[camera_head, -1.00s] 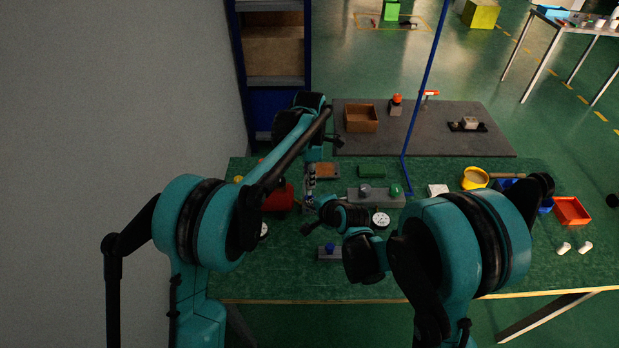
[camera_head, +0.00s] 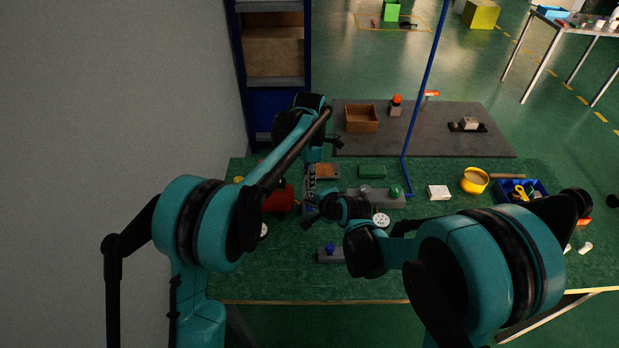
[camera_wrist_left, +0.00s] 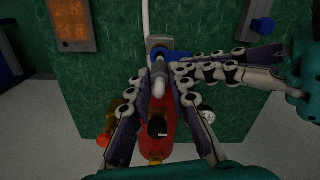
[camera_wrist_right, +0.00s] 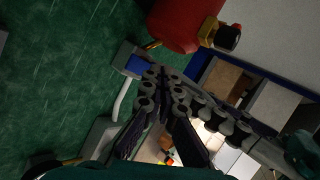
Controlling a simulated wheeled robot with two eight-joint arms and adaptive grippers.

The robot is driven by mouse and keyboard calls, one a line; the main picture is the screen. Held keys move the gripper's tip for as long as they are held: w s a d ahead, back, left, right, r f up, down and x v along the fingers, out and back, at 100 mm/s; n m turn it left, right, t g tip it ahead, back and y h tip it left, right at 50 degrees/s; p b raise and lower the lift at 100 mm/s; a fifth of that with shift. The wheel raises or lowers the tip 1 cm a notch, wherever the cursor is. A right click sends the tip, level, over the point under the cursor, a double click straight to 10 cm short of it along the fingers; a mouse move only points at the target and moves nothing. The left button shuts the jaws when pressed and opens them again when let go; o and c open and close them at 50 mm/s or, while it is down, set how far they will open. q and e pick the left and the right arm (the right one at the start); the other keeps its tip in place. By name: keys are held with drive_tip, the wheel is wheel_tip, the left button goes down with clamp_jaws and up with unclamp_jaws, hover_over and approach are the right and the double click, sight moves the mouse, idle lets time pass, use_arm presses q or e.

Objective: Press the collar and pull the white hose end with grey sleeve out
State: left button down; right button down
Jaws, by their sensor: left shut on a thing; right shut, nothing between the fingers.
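The white hose (camera_wrist_left: 146,18) runs to a grey block (camera_wrist_left: 157,42) with a blue collar (camera_wrist_left: 180,57). The hose end with grey sleeve (camera_wrist_left: 158,70) shows below the block, between the fingertips of my left gripper (camera_wrist_left: 160,84), which is shut on it. My right gripper (camera_wrist_left: 184,72) comes in from the right, shut and empty, its tips close to the blue collar; I cannot tell whether they touch it. In the right wrist view, the tips of my right gripper (camera_wrist_right: 158,82) are beside the blue collar (camera_wrist_right: 137,66). The head view shows this area small and partly hidden by my arms.
A red cylinder (camera_wrist_right: 180,22) lies close to the grippers. A grey fixture with a green knob (camera_head: 395,190) and one with a blue knob (camera_head: 329,250) stand on the bench.

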drive_tip(key=v, duration=0.6)
idle(0.4)
